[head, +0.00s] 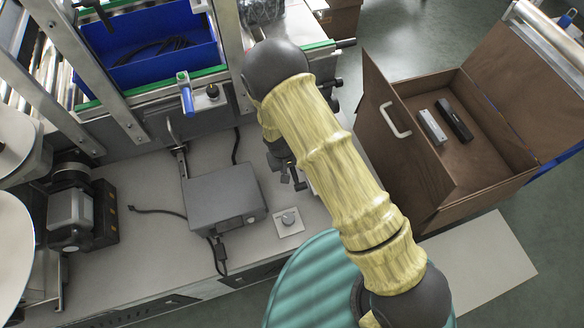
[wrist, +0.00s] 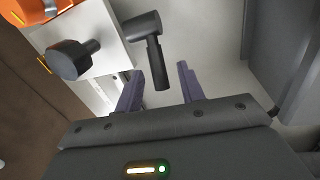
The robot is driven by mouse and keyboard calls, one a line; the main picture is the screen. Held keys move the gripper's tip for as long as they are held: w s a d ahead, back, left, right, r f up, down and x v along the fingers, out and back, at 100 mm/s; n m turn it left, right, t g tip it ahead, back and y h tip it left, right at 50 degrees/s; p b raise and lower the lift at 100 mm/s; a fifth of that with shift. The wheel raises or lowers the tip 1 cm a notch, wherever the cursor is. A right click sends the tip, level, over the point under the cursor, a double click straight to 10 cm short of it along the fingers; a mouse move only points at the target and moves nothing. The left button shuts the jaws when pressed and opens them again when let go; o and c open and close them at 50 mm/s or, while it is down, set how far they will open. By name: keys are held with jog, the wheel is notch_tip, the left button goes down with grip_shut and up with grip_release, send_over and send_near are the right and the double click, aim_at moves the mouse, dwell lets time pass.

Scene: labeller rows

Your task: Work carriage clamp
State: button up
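In the wrist view a black clamp lever (wrist: 156,62) hangs from a round pivot, its handle pointing toward me. My gripper (wrist: 158,72) is open, with its two dark purple fingers apart on either side of the lever's lower end. A gap shows between each finger and the handle; I cannot tell the depth between them. In the head view my arm, in a pale yellow cover, hides most of the gripper and the lever.
A black knob (wrist: 72,60) and an orange part (wrist: 45,14) lie left of the lever. In the head view, a grey box (head: 224,197) and a small dial plate (head: 289,222) sit on the bench. A blue-handled lever (head: 187,97) is on the rail. A brown open case (head: 440,185) stands right.

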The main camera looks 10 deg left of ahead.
jog(key=shift+d+f, duration=0.1)
jog(key=shift+f, duration=0.25)
grip_shut()
jog(key=shift+w, duration=0.1)
